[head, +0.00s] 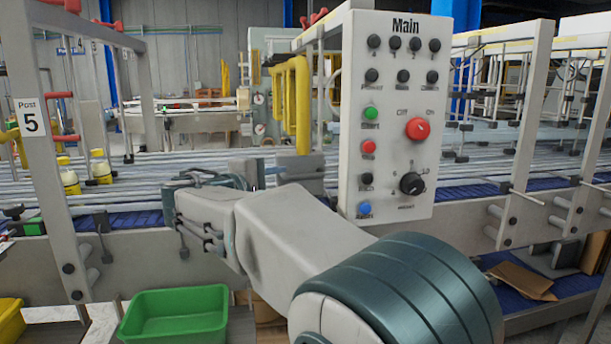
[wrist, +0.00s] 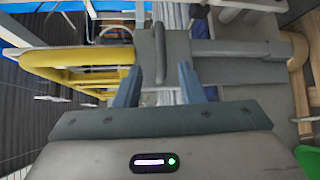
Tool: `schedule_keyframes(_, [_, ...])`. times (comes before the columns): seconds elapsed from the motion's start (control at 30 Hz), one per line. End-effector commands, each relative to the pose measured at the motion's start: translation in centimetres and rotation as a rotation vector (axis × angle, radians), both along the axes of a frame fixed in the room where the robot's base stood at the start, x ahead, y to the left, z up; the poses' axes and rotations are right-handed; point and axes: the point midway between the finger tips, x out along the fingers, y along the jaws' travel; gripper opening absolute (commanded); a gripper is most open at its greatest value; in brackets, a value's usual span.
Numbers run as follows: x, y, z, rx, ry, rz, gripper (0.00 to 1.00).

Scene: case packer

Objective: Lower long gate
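A yellow tubular frame (head: 292,105) stands upright left of the Main control panel in the head view. It also shows at the left of the wrist view (wrist: 70,62). I cannot tell for certain whether it is the long gate. My gripper (wrist: 158,88) is open, its two blue-grey fingers apart. A grey bar on a flat grey plate (wrist: 180,45) shows beyond and between the fingertips. I see no clear contact, and the exact distance is unclear. In the head view my arm reaches left, in front of the conveyor, and its fingers are hard to make out.
The Main control panel (head: 393,115) stands close above my arm. The conveyor (head: 470,185) runs across behind it. The Post 5 upright (head: 45,150) is at the left, with yellow-capped bottles (head: 70,180) beside it. A green bin (head: 175,312) stands below my arm.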

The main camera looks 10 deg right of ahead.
Motion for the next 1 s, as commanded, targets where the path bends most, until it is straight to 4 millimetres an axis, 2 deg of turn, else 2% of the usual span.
schedule_keyframes(0.2, [3.4, -3.6, -0.5, -0.002, 0.004, -0.005, 0.36])
schedule_keyframes(0.4, [5.9, -6.1, -1.0, -0.001, 0.004, -0.003, 0.36])
schedule_keyframes(0.6, [7.2, -7.3, -1.4, 0.001, 0.002, 0.000, 0.36])
schedule_keyframes(0.93, [7.4, -7.6, -1.6, 0.001, 0.002, 0.002, 0.36])
schedule_keyframes(0.97, [7.4, -7.6, -1.6, 0.001, 0.002, 0.001, 0.31])
schedule_keyframes(1.0, [7.4, -7.6, -1.6, 0.001, 0.002, 0.001, 0.19])
